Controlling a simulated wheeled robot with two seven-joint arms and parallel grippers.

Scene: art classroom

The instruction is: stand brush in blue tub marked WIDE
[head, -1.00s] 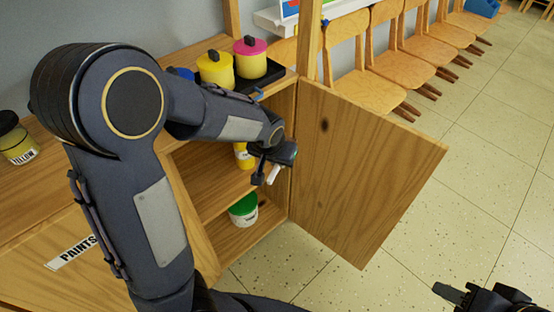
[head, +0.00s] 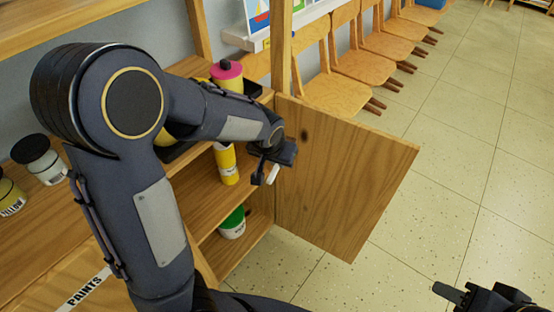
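I see neither a brush nor a blue tub marked WIDE; my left arm covers part of the cabinet top and shelves. My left gripper (head: 268,172) is in front of the cabinet opening, beside the open door (head: 345,175). A small white piece shows at its fingers; I cannot tell whether it is a finger or something held. My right gripper (head: 450,292) is at the bottom right, over the floor and partly cut off by the frame edge. No object shows in it, and its opening is unclear.
A pink-lidded yellow tub (head: 227,76) stands on the cabinet top. Inside are a yellow container (head: 227,163) and a green-lidded white tub (head: 232,224). Black-lidded jars (head: 40,160) stand left, above a PAINTS label (head: 84,288). Chairs (head: 335,92) line the wall; floor at right is clear.

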